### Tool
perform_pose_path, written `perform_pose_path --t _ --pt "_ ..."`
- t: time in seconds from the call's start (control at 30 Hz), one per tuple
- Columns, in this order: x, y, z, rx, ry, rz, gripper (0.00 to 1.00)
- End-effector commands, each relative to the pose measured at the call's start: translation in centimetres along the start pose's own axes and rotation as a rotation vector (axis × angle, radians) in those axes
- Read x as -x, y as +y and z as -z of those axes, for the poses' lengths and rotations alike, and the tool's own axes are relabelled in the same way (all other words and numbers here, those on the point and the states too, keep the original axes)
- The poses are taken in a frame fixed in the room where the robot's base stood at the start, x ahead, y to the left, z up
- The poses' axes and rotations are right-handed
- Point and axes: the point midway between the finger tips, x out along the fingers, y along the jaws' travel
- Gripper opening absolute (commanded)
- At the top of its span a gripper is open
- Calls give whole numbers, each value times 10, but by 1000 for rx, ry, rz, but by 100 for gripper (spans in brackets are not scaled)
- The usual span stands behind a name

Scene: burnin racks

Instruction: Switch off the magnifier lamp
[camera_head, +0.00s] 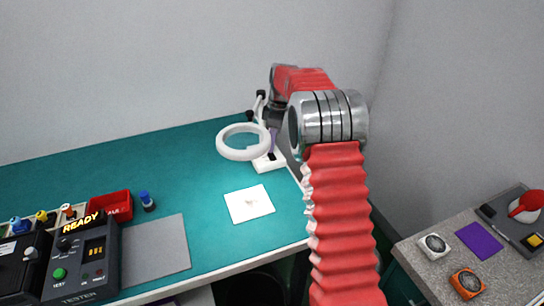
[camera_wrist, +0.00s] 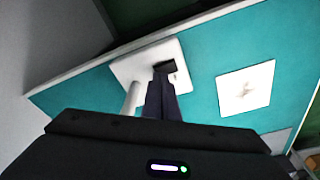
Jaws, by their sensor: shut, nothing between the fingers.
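The magnifier lamp (camera_head: 243,142) stands at the back of the teal bench, with a white ring head on an arm. The mat near the ring looks brighter than the rest. Its white base (camera_head: 262,165) is partly behind my arm, and the base also shows in the wrist view (camera_wrist: 128,70). My gripper (camera_wrist: 163,72) is shut and empty, its dark fingertips over the base beside the pale post (camera_wrist: 132,97). A dark patch at the fingertips may be the switch; I cannot tell whether they touch it. In the head view my gripper is mostly hidden.
A white square sheet (camera_head: 250,204) lies in front of the lamp. A tester (camera_head: 82,262) reading READY, a red bin (camera_head: 118,206), a blue-capped bottle (camera_head: 147,201) and a grey mat (camera_head: 156,250) are to the left. A grey side table (camera_head: 460,250) with small items stands right.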

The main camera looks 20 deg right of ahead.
Motion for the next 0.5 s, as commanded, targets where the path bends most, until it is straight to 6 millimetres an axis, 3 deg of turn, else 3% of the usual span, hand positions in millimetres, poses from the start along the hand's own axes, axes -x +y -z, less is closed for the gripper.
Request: perform_pose_path --t 0.5 --pt "-6 0 -1 0 0 0 0"
